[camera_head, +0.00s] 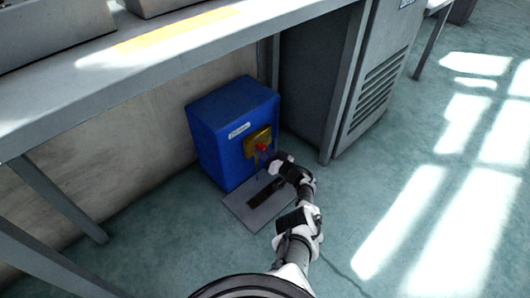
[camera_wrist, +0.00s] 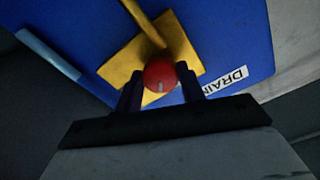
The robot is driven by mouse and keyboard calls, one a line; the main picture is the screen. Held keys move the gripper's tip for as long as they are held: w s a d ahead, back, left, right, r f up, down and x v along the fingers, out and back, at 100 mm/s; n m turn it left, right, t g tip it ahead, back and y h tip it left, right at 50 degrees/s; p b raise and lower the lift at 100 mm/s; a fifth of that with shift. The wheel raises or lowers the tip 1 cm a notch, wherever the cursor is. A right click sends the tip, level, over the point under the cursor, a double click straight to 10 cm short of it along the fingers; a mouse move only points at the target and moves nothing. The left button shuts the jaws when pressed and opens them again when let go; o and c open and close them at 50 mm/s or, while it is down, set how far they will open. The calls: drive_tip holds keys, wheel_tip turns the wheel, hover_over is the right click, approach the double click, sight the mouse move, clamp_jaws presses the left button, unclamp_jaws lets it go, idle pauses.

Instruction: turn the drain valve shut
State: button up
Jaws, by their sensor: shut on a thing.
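The drain valve has a red knob (camera_head: 262,147) in front of a yellow plate (camera_head: 250,143) on a blue box (camera_head: 222,118) under the bench. In the wrist view, the red knob (camera_wrist: 160,74) sits between the two dark fingers of my gripper (camera_wrist: 160,80), which is shut on it. A yellow bar (camera_wrist: 146,22) runs up from the knob across the yellow plate (camera_wrist: 119,67). A white label (camera_wrist: 226,80) reading "DRAIN" is partly hidden by the right finger. In the head view, my gripper (camera_head: 266,154) reaches the knob from the front right.
A grey bench (camera_head: 120,62) overhangs the box. A grey vented cabinet (camera_head: 376,80) stands close on the right. The floor to the right is open.

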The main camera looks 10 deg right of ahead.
drive_tip(key=m, duration=1)
drive_tip(key=shift+m, duration=0.7)
drive_tip(key=o, duration=1)
drive_tip(key=shift+r, duration=0.1)
drive_tip(key=shift+s, duration=0.1)
drive_tip(key=shift+s+d+p, duration=0.15)
drive_tip(key=shift+s+p, duration=0.05)
drive_tip(key=shift+p, duration=0.2)
drive_tip(key=p+v, duration=0.5)
drive_tip(key=v, duration=0.8)
drive_tip(key=shift+s, duration=0.1)
